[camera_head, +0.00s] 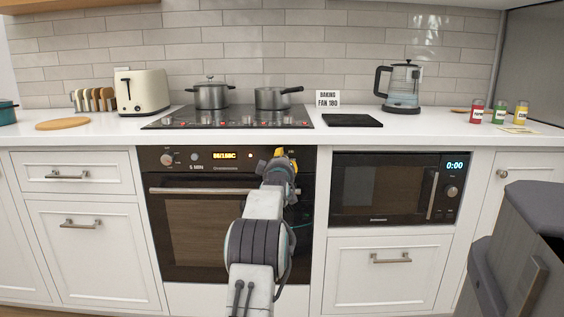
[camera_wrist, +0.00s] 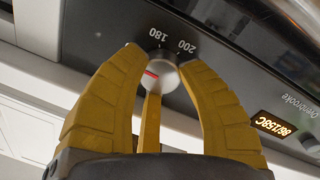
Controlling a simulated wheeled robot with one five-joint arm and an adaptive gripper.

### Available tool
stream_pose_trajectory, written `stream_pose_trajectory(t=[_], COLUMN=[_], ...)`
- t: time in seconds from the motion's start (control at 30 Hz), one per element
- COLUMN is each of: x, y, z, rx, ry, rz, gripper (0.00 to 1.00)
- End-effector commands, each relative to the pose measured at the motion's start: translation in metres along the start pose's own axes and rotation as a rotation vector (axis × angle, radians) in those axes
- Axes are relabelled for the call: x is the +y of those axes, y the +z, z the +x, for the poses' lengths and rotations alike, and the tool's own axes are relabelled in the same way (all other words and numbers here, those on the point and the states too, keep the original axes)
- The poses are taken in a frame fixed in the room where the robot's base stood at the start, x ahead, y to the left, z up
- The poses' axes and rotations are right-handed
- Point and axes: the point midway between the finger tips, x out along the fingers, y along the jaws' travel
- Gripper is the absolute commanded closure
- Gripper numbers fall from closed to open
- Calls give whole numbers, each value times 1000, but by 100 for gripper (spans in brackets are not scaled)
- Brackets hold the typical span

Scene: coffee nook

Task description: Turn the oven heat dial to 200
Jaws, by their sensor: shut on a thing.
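The black oven (camera_head: 212,230) is below the hob in the head view, with a lit display (camera_head: 224,156) reading about 86/158C. My gripper (camera_head: 285,157) is at the right end of its control panel and hides the heat dial there. In the wrist view, the yellow fingers of my gripper (camera_wrist: 159,60) are closed around the pale round heat dial (camera_wrist: 162,80). A red mark on the dial points to the left in that picture. The printed labels 180 and 200 show just above it, and the mark lines up with neither.
Another knob (camera_head: 167,159) is at the panel's left end. The oven door handle (camera_head: 203,191) runs below the panel. A microwave (camera_head: 380,190) is to the right. Two pots (camera_head: 211,96) are on the hob.

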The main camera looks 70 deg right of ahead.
Motion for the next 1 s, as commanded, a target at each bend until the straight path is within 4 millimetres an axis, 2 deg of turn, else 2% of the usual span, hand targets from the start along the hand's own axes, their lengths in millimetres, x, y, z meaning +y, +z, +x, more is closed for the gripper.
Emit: stream_pose_trajectory(t=[0.03, 0.2, 0.47, 1.0], x=[0, 0, 0, 2], y=[-2, -3, -5, -8], z=[0, 0, 0, 0], rx=[4, 6, 6, -9], ry=[0, 1, 0, -12], rz=[0, 0, 40, 383], gripper=[84, 97, 97, 97])
